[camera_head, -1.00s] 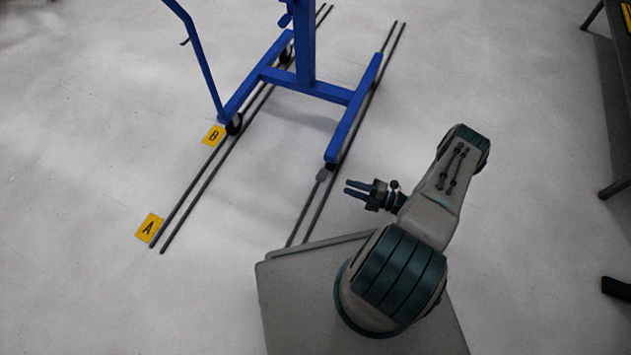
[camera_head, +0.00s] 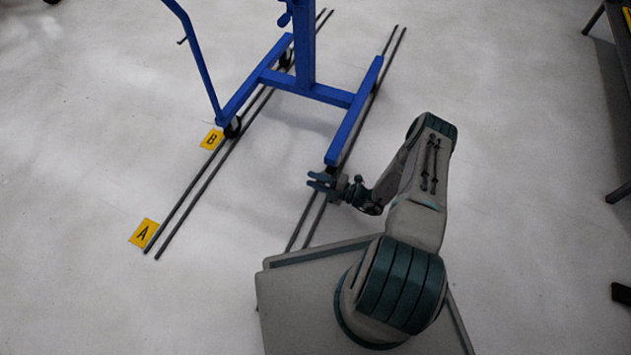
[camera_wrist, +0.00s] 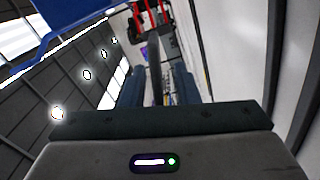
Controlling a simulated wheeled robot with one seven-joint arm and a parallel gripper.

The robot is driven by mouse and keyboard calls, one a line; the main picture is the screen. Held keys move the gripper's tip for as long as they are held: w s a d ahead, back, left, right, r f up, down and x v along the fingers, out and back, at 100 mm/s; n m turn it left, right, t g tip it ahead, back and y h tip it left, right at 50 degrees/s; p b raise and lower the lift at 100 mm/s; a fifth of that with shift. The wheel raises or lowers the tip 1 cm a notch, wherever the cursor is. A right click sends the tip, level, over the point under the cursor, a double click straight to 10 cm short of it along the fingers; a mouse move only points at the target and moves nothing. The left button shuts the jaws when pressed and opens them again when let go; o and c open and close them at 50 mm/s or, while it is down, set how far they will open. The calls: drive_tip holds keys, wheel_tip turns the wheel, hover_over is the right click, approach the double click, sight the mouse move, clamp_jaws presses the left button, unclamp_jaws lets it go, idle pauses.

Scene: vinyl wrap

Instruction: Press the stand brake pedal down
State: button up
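The blue wheeled stand (camera_head: 304,82) stands on the floor over dark rails. The near end of its right foot is close to my gripper (camera_head: 312,181). My gripper's two fingers are apart, with nothing visibly held between them, and they point left just below that foot end. The brake pedal is not visible now; my gripper covers the spot where a small grey piece showed before. In the wrist view my gripper (camera_wrist: 159,82) has a finger on each side of a dark bar-like shape, and I cannot tell whether they touch it. A blue beam (camera_wrist: 62,36) crosses the upper left.
Dark rails (camera_head: 190,197) run along the floor on the left, beside yellow markers A (camera_head: 144,234) and B (camera_head: 212,139). A dark table (camera_head: 619,70) stands at the right edge. The floor between my arm and that table is clear.

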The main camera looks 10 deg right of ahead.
clamp_jaws()
idle(0.3)
drive_tip(key=f+n, duration=0.1)
drive_tip(key=n, duration=0.2)
drive_tip(key=shift+a+f+n, duration=0.1)
drive_tip(key=shift+f+n, duration=0.85)
drive_tip(key=shift+n, duration=0.55)
